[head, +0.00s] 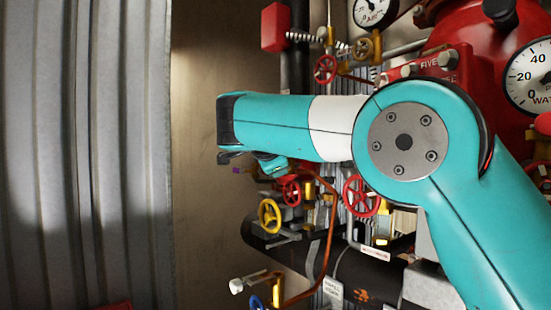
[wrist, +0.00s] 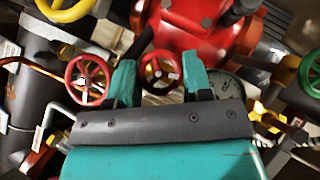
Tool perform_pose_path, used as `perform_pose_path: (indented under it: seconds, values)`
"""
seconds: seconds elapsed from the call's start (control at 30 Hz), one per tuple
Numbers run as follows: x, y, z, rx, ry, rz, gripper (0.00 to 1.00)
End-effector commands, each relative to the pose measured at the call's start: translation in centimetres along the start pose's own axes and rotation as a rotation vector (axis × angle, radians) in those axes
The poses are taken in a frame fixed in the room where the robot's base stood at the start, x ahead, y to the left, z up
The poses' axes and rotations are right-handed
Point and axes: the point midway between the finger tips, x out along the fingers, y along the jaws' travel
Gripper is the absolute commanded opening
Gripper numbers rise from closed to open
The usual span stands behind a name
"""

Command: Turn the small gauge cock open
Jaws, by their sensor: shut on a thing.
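My gripper (wrist: 159,75) shows in the wrist view with its two teal fingers on either side of a small red handwheel (wrist: 161,68). The fingers are shut on this wheel, which looks like the small gauge cock's handle, though its label cannot be read. In the head view my gripper (head: 270,164) is mostly hidden behind my arm, just above a red handwheel (head: 291,192). How far the cock is turned cannot be told.
Another red handwheel (wrist: 88,79) stands close left of the fingers. A yellow handwheel (head: 269,215) and a larger red handwheel (head: 360,196) are nearby, with a copper pipe (head: 330,225) between them. A black pipe (head: 365,275) runs below. Grey corrugated metal (head: 85,150) fills the left.

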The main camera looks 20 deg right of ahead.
Motion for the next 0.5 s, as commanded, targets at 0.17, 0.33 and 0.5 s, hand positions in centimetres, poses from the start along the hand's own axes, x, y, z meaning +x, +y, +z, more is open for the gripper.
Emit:
perform_pose_path:
  seconds: [0.17, 0.33, 0.5]
  values:
    - [0.02, 0.05, 0.04, -0.002, 0.000, 0.001, 0.22]
    - [0.02, 0.05, 0.04, -0.002, 0.000, 0.001, 0.62]
    - [0.02, 0.04, 0.03, -0.001, 0.000, 0.000, 0.71]
